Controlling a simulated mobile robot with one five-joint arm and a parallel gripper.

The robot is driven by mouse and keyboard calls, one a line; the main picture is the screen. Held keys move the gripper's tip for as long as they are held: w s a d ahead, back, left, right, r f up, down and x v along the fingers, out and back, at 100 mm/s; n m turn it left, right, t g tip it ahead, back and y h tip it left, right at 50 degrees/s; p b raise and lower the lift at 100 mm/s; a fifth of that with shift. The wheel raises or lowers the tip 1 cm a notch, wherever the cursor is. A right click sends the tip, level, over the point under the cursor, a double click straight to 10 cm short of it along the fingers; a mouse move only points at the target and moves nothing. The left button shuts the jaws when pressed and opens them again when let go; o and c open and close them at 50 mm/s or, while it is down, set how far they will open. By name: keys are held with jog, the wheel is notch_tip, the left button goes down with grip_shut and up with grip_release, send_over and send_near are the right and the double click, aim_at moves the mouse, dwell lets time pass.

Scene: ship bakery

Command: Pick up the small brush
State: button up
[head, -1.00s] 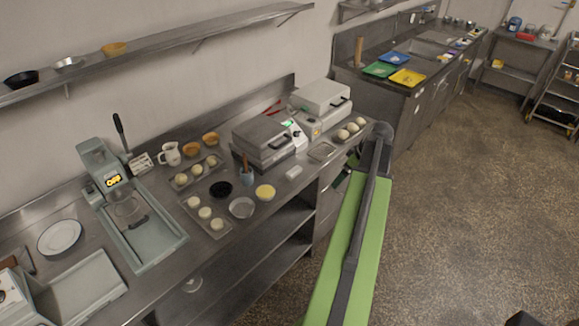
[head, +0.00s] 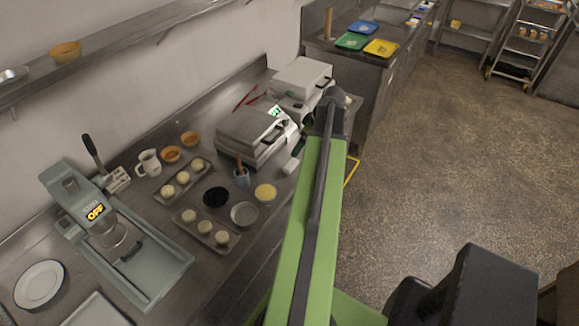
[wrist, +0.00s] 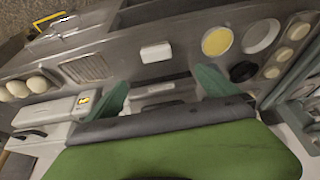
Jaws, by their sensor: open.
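A small brush (head: 239,160) with a reddish-brown handle stands in a blue-grey cup (head: 242,178) on the steel counter, in front of the grey waffle-iron-like machine. In the head view my arm reaches over the counter to the right of the cup, and its end is mostly hidden behind the arm itself. In the wrist view my gripper (wrist: 163,88) shows two green fingers spread apart with nothing between them. I cannot make out the brush in the wrist view.
Near the cup are a yellow-filled bowl (head: 265,193), a black bowl (head: 216,197), a steel bowl (head: 244,214) and trays of dough balls (head: 207,228). A white block (wrist: 156,52) lies beyond my fingers. Two grey machines (head: 252,134) stand behind. Open floor is at right.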

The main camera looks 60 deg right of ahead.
jog(key=b, duration=1.1)
send_near(291, 163)
jog(key=x, duration=0.5)
jog(key=shift+s+a+f, duration=0.2)
jog(key=shift+s+a, duration=0.05)
jog(key=shift+s, duration=0.05)
jog(key=shift+w+r, duration=0.1)
jog(key=b+x, duration=0.4)
jog(key=x, duration=0.1)
jog(key=shift+d+f+b, duration=0.2)
jog(key=shift+f+b, duration=0.05)
jog(key=shift+b, duration=0.05)
jog(key=shift+w+r, duration=0.1)
jog(key=shift+r, duration=0.1)
jog(key=c, duration=1.5)
jog(key=shift+o, duration=0.2)
jog(key=shift+r+p, duration=0.5)
jog(key=shift+p, duration=0.2)
notch_tip(291, 163, up, 4)
jog(key=p, duration=0.3)
jog(key=shift+f+p, duration=0.1)
jog(key=shift+p, duration=0.3)
jog(key=s+a+r+p, duration=0.4)
jog(key=s+r+p, duration=0.2)
jog(key=s, duration=0.5)
jog(key=shift+a+r, duration=0.15)
